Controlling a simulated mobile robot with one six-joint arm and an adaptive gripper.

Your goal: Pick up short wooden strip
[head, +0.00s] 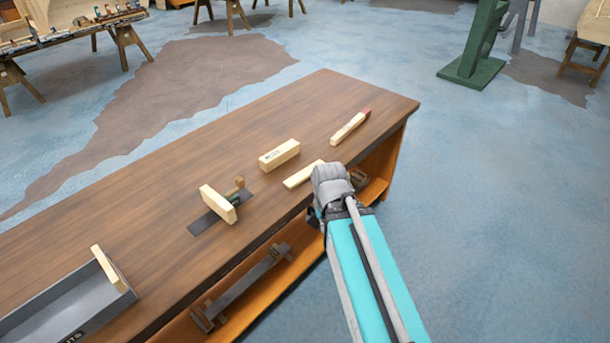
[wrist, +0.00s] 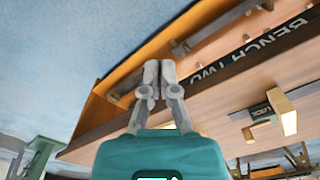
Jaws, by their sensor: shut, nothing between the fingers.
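Several pale wooden pieces lie on the brown bench (head: 150,210). The flat strip (head: 303,174) nearest my arm lies close to the bench's front edge, its right end beside or behind my wrist; I cannot tell whether this is the short strip. A thicker block (head: 279,154) lies behind it, and a strip with a red end (head: 350,126) lies farther right. My gripper (wrist: 159,76) is shut and empty in the wrist view, in front of the bench side marked BENCH TWO. In the head view its fingers are hidden by my wrist.
A wooden piece (head: 218,204) stands on edge at a fixture on a dark plate. A grey tray (head: 60,310) at left has another strip (head: 109,268) on its end. The bench's orange lower shelf (head: 295,285) holds a dark clamp-like tool (head: 240,288).

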